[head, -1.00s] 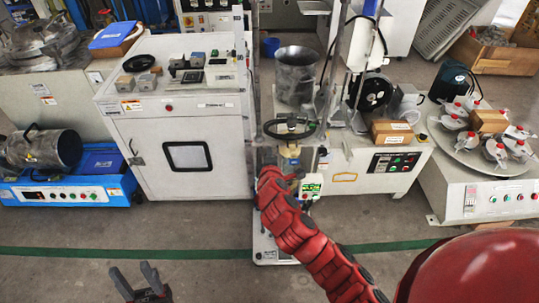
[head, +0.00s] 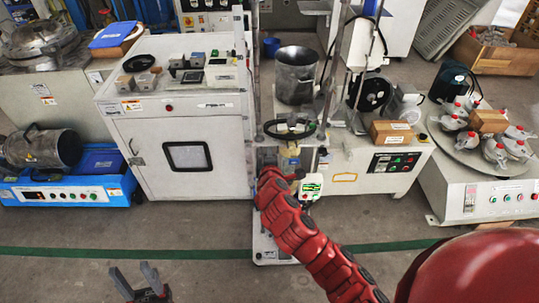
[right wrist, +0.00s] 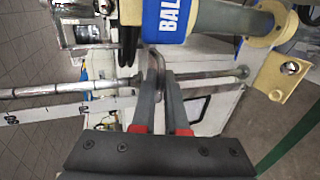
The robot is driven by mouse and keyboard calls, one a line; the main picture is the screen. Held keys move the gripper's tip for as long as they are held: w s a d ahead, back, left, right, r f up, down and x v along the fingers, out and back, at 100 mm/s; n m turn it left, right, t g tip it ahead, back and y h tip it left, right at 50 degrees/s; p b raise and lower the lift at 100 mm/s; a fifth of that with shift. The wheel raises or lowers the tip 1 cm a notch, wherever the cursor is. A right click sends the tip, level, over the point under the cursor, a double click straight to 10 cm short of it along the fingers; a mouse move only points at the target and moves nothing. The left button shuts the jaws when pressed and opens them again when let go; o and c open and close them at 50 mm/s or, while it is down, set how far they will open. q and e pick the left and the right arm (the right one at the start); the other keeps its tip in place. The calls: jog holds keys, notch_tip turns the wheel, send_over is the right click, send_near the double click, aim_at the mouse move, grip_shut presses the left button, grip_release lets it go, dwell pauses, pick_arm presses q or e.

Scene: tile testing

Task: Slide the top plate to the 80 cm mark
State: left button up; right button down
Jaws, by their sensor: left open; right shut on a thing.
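The tall tester column with upright rods (head: 250,60) stands in the middle of the head view. A black ring-shaped part (head: 290,135) sits at mid-height on it; I cannot tell for sure which part is the top plate. My right gripper (right wrist: 162,82) is shut on a bent metal handle (right wrist: 154,58), near a blue part with white letters (right wrist: 166,20). My red right arm hides this grip in the head view. My left gripper (head: 132,269) is open and empty above the floor.
A white cabinet (head: 190,130) with small samples on top stands left of the column. A metal pot (head: 296,78) is behind it. A white control-panel machine (head: 380,166) and a round table with flasks (head: 465,150) stand right. The floor in front is clear.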

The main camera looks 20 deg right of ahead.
jog(key=shift+r+p, duration=2.45)
jog(key=shift+r, duration=0.6)
jog(key=shift+r+p, duration=2.4)
jog(key=shift+r, duration=0.6)
jog(key=shift+r+p, duration=2.35)
jog(key=shift+r, duration=0.65)
